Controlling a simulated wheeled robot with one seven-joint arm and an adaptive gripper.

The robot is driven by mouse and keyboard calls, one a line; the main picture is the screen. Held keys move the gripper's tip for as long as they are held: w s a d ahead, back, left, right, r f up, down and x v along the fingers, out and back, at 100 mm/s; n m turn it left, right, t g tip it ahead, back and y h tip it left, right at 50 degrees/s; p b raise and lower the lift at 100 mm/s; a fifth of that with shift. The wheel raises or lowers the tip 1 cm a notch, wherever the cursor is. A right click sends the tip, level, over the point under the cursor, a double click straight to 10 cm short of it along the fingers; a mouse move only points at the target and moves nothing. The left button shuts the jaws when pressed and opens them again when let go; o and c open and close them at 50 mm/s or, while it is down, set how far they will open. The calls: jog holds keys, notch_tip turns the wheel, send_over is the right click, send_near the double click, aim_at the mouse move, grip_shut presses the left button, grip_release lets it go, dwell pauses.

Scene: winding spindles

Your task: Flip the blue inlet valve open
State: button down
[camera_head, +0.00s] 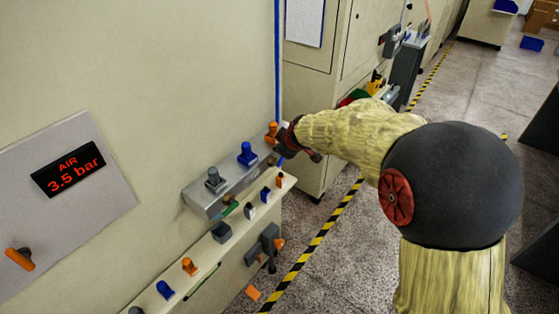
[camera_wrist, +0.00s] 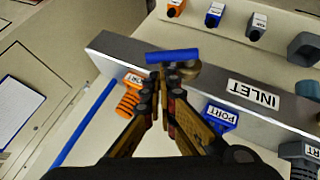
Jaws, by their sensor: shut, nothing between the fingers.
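The blue inlet valve handle (camera_wrist: 172,56) shows in the wrist view as a short bar beside a brass valve body (camera_wrist: 188,70). It sits on the grey manifold block (camera_wrist: 228,97), near a label reading INLET. My gripper (camera_wrist: 165,85) is shut and empty, with its fingertips right at the handle's near side; I cannot tell if they touch it. In the head view, my gripper (camera_head: 290,146) is at the block's far end, and a bit of the blue handle (camera_head: 281,161) shows just below it.
An orange port (camera_wrist: 130,97) and a blue port (camera_wrist: 220,117) flank my fingers. A blue hose (camera_head: 277,60) runs up the wall behind the orange port. A shelf (camera_head: 206,252) with small coloured fittings lies alongside. The wall display (camera_head: 68,171) reads AIR 3.5 bar.

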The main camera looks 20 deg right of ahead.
jog(key=b, duration=0.3)
jog(key=shift+w+d+f+g, duration=0.15)
jog(key=shift+d+f+g, duration=0.1)
jog(key=shift+d+g, duration=0.1)
jog(key=shift+w+d+r+m+g+y+b, duration=0.1)
jog(key=shift+w+d+m+g+y+b, duration=0.15)
jog(key=shift+y+b, duration=0.45)
jog(key=shift+w+d+f+m+g+y, duration=0.15)
jog(key=shift+d+f+m+g+y, duration=0.15)
jog(key=shift+g+y, duration=0.25)
jog(key=shift+w+d+f+y+b, duration=0.2)
jog(key=shift+f+y+b, duration=0.05)
jog(key=shift+b, duration=0.55)
jog(key=shift+r, duration=0.15)
